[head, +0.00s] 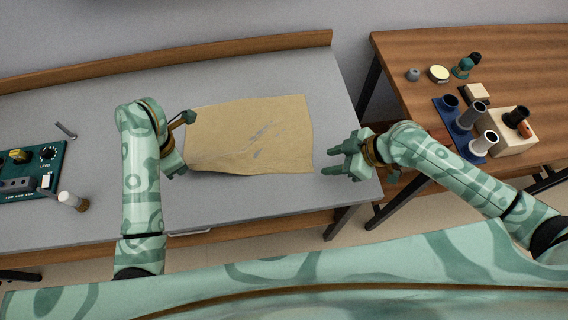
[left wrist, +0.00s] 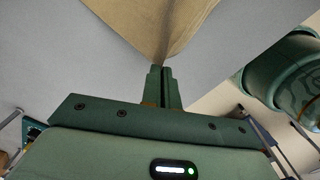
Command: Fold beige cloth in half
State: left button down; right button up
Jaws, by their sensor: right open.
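The beige cloth (head: 255,120) lies spread on the grey table in the head view, with faint creases in its middle. My left gripper (head: 183,166) is at the cloth's near left corner. In the left wrist view the fingers (left wrist: 161,82) are together on a corner of the cloth (left wrist: 150,22), which narrows to a point between them. My right gripper (head: 328,165) is open and empty, just right of the cloth's near right corner and apart from it.
The grey table (head: 120,85) has a wooden ledge (head: 200,52) along its back. A green electronics panel (head: 30,170) and a white-topped cylinder (head: 68,198) lie at left. A wooden table (head: 420,50) at right bears a blue holder (head: 455,125), a beige block (head: 500,140) and small items.

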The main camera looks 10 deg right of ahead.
aim_at(306, 167)
jog(key=shift+x, duration=3.2)
jog(key=shift+a, duration=0.1)
jog(key=shift+c, duration=0.2)
grip_shut()
jog(key=shift+r, duration=2.45)
